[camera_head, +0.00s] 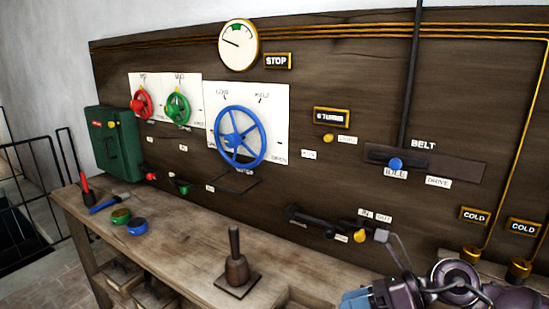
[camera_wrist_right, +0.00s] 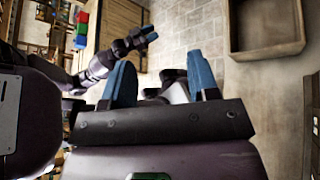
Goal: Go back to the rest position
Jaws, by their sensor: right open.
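My right gripper (camera_head: 362,298) shows at the bottom right of the head view, in front of the bench's edge, with only part of its blue fingers in the picture. In the right wrist view its two blue fingers (camera_wrist_right: 159,66) stand wide apart with nothing held between them. Another arm of mine, dark and purple, reaches across behind them in that view. Its end, which looks like my left gripper (camera_wrist_right: 148,34), is too small to read. My left gripper does not show in the head view.
A wooden bench (camera_head: 188,262) runs below a dark panel with a blue handwheel (camera_head: 239,137), red and green wheels and a belt lever (camera_head: 396,164). An open wooden tray (camera_wrist_right: 268,50) lies beyond the fingers.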

